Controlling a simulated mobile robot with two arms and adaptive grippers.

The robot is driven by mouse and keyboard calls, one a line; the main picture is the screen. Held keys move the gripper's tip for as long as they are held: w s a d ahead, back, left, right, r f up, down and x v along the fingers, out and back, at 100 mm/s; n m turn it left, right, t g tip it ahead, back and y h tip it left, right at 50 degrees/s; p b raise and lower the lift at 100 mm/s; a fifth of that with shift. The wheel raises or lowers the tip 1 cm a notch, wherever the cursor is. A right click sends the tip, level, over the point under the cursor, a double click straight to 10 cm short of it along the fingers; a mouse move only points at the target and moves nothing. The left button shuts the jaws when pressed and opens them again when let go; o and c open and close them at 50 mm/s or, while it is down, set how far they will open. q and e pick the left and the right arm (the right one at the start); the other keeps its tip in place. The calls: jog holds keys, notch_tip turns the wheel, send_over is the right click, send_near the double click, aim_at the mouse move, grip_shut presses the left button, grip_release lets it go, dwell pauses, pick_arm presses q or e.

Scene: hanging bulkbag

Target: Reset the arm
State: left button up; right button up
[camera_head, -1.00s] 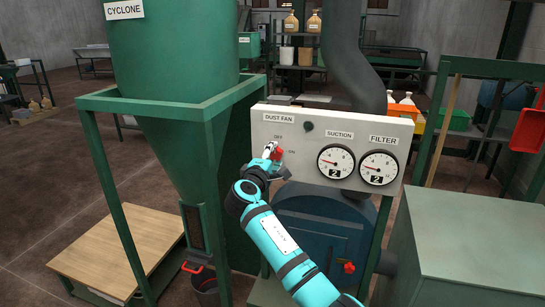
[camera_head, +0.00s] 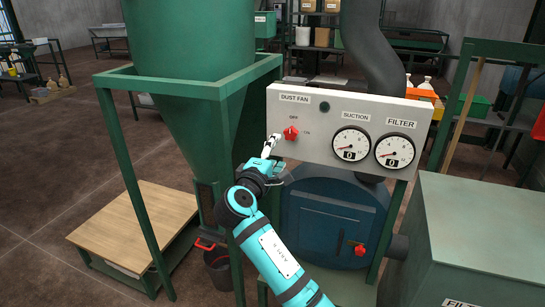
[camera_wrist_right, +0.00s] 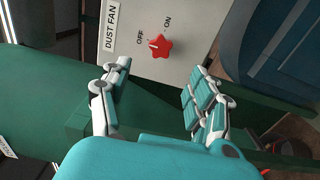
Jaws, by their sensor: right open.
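My right arm reaches up to the white control panel (camera_head: 330,100), and its right gripper (camera_head: 277,160) is open and empty, just below and left of the red dust fan knob (camera_head: 290,132). In the right wrist view the knob (camera_wrist_right: 160,45) sits beyond the spread fingertips of the gripper (camera_wrist_right: 160,78), apart from both. The knob's pale mark points toward the OFF label (camera_wrist_right: 141,38). The suction gauge (camera_head: 351,144) and the filter gauge (camera_head: 394,151) both read 0. My left gripper is out of view.
The green cyclone (camera_head: 190,80) and its frame (camera_head: 115,140) stand close left of my right arm. A blue drum (camera_head: 330,220) with a red handle is under the panel. A green cabinet (camera_head: 480,230) stands at the right. A wooden platform (camera_head: 135,225) is low at the left.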

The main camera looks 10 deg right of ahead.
jog(key=shift+v, duration=0.85)
jog(key=shift+f, duration=0.1)
notch_tip(320, 180, down, 28)
jog(key=s+n+g+y, duration=0.1)
jog(key=n+g+y, duration=0.15)
jog(key=y, duration=0.25)
jog(key=s+f+m+g+y, duration=0.1)
jog(key=s+f+g, duration=0.1)
jog(key=s+f, duration=0.35)
jog(key=s+d+f+m+g+y, duration=0.1)
jog(key=s+f, duration=0.2)
jog(key=f, duration=0.6)
jog(key=s+f+m+g+y, duration=0.1)
jog(key=s+f+g, duration=0.1)
jog(key=s+f, duration=0.35)
jog(key=s+d+f+m+g+y, duration=0.1)
jog(key=s+d+f+m+g, duration=0.15)
jog(key=s+f, duration=1.05)
jog(key=s+d+f+m+g+y, duration=0.1)
jog(key=s+d+f+m+g, duration=0.15)
jog(key=s+f, duration=1.05)
jog(key=s+d+r+m+g, duration=0.1)
jog(key=s+d+m, duration=0.1)
jog(key=s, duration=1.7)
jog(key=shift+d+m, duration=0.2)
jog(key=shift+m, duration=0.55)
jog(key=shift+g, duration=0.25)
